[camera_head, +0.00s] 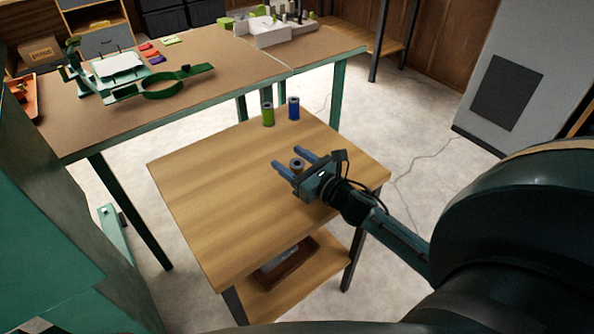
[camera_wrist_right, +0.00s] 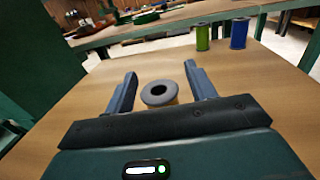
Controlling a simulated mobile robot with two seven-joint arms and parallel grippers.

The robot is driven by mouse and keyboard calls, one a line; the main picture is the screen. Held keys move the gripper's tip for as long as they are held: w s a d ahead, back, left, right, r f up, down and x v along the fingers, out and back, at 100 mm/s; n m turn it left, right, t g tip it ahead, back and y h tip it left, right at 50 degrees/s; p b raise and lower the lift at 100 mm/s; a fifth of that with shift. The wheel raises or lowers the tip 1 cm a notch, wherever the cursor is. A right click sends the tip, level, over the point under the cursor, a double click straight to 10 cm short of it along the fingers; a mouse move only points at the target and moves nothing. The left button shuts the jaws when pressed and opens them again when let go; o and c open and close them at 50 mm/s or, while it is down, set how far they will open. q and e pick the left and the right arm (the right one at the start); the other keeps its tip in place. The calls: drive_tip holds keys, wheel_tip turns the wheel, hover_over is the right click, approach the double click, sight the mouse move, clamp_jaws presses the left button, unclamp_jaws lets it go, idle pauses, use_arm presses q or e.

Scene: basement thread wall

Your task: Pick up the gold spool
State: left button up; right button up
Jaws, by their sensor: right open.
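The gold spool stands upright on the small wooden table between my right gripper's open fingers. In the right wrist view the gold spool (camera_wrist_right: 159,93) shows its grey top rim and dark hole, with a little gold below. Its lower part is hidden by the gripper body. In the head view the gold spool (camera_head: 297,165) is partly hidden by the gripper. My right gripper (camera_head: 292,159) is open, with one finger on each side of the spool; in the wrist view (camera_wrist_right: 160,82) gaps show on both sides. My left gripper is not in view.
A green spool (camera_head: 268,115) and a blue spool (camera_head: 293,108) stand at the table's far edge. The wooden table (camera_head: 205,190) is clear on its left. A larger workbench (camera_head: 210,62) with a green clamp-like frame (camera_head: 165,90) stands behind. A tray (camera_head: 287,262) lies on the lower shelf.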

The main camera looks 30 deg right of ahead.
drive_tip(key=shift+w+a, duration=0.1)
drive_tip(key=shift+w, duration=0.05)
drive_tip(key=c, duration=1.1)
drive_tip(key=shift+r, duration=0.1)
